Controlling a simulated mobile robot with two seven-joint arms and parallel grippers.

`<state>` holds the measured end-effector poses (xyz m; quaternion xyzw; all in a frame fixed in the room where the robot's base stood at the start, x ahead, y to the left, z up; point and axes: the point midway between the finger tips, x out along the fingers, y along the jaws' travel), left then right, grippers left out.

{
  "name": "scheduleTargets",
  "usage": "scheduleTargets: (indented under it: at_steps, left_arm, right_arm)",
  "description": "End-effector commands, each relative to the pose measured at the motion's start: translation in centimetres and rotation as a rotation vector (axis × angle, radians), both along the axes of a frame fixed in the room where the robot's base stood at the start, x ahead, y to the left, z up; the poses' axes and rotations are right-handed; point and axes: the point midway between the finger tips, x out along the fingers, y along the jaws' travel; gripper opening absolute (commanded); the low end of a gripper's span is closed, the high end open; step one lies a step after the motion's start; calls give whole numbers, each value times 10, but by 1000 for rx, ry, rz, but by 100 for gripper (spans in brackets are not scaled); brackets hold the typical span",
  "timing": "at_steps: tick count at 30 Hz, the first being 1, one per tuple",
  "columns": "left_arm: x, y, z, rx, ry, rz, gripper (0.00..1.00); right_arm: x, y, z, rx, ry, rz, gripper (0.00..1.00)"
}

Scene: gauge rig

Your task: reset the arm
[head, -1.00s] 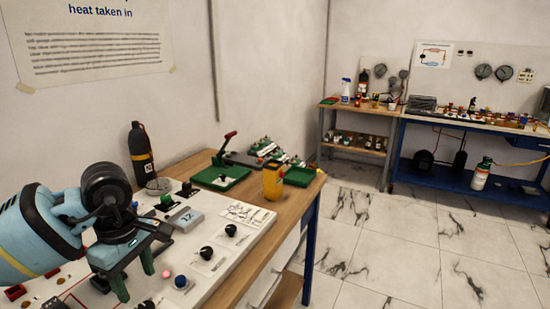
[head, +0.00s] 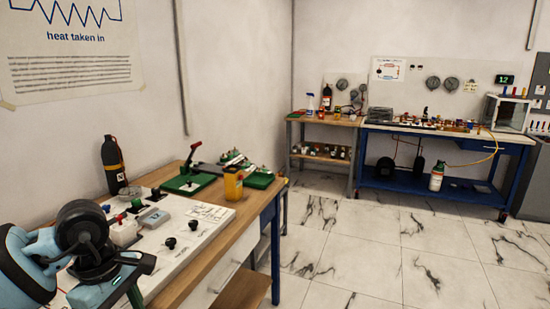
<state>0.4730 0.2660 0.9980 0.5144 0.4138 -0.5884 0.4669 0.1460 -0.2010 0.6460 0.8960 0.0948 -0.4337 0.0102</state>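My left arm comes in at the lower left of the head view, light blue with black joints. Its gripper (head: 112,292) hangs over the near left part of the white panel (head: 188,255) on the wooden bench. One finger shows in part; the other is cut off or hidden, so its opening is unclear. I see nothing held in it. My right gripper is not in view.
On the bench (head: 222,252) stand black knobs (head: 169,243), a yellow container (head: 233,185), a green tray with a red-handled lever (head: 188,182) and a black bottle (head: 113,165). A blue workbench (head: 430,185) stands at the far right. The marble floor between is clear.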

Motion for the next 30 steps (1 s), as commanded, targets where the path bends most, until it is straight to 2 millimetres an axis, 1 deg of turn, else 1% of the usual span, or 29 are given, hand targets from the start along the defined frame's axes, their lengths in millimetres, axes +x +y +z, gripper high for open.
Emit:
scheduleTargets:
  at_steps: [1,3,5,6,8,10,12,15,18,21,24,27,30]
  left_arm:
    - [-5,-14,-8,-57,23,3,52]
    - [-13,-35,-17,-142,56,10,52]
    - [-20,-54,-24,-222,88,22,52]
    - [-26,-68,-29,-279,114,34,52]
    - [-36,-89,-35,-371,160,57,52]
    - [-49,-116,-39,-498,227,96,52]
    - [-64,-144,-40,-636,310,154,52]
    - [-81,-179,-35,-835,443,264,52]
    - [-93,-205,-25,-1022,591,401,52]
    - [-98,-221,-14,-1193,749,563,52]
    - [-97,-228,-6,-1349,915,747,52]
    - [-91,-225,-5,-1486,1087,956,52]
    - [-84,-215,-12,-1602,1262,1186,52]
  right_arm:
    - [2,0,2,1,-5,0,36]
    - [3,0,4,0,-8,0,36]
    - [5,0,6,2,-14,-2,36]
    - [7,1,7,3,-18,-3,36]
    - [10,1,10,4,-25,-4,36]
    - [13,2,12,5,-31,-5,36]
    - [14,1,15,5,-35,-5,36]
    - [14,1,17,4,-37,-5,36]
    - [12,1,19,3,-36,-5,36]
    - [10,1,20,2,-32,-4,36]
    - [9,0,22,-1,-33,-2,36]
    - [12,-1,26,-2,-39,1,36]
    - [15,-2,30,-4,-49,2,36]
